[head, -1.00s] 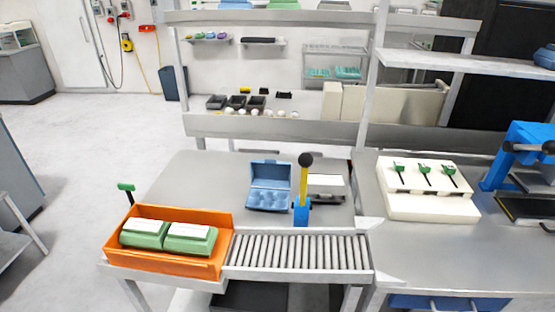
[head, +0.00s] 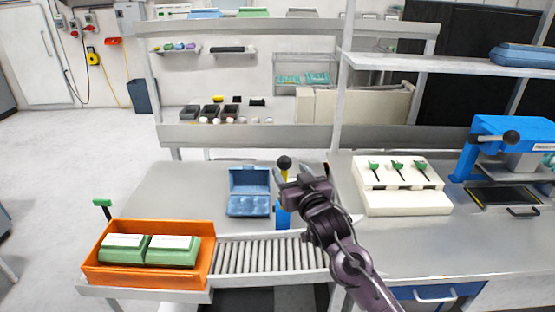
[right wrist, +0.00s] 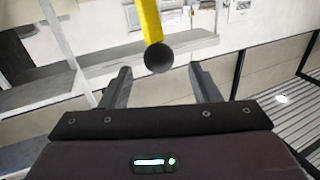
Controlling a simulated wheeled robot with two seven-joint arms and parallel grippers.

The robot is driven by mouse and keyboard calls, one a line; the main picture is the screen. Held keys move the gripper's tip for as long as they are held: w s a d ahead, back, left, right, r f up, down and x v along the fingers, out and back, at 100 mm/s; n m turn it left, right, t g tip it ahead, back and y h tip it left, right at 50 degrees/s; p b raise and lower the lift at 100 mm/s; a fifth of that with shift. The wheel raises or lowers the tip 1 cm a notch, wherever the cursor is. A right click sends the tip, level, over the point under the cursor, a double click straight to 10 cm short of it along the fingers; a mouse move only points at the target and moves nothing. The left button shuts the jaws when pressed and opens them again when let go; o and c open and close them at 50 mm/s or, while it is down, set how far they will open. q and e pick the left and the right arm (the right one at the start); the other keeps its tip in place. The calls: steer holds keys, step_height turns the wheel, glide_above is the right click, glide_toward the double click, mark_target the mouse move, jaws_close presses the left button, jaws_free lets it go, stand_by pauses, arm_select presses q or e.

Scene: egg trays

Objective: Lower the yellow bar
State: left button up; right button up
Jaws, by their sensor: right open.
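The yellow bar (right wrist: 148,20) stands up from a blue base (head: 283,217) and ends in a black ball knob (head: 284,162). My right gripper (head: 289,178) covers most of the bar in the head view. In the right wrist view my right gripper (right wrist: 158,82) is open, with nothing between its fingers. The knob shows there just beyond the fingertips, roughly centred between them. I cannot tell whether a finger touches the bar. My left gripper is not in view.
A blue open egg box (head: 249,206) stands left of the bar. An orange crate (head: 150,278) with green egg boxes sits at the left end of the roller conveyor (head: 270,257). A white stand (head: 408,205) with green-handled tools is on the right table.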

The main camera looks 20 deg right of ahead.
mark_target(282, 159)
steer(key=shift+w+r, duration=0.15)
steer(key=shift+w, duration=0.35)
steer(key=w, duration=0.2)
steer(key=w+p, duration=0.1)
steer(key=w, duration=0.1)
steer(key=w+p, duration=0.1)
steer(key=w, duration=0.1)
steer(key=shift+w+a+f, duration=0.15)
steer(key=shift+w+f, duration=0.1)
steer(key=c, duration=1.2)
jaws_close()
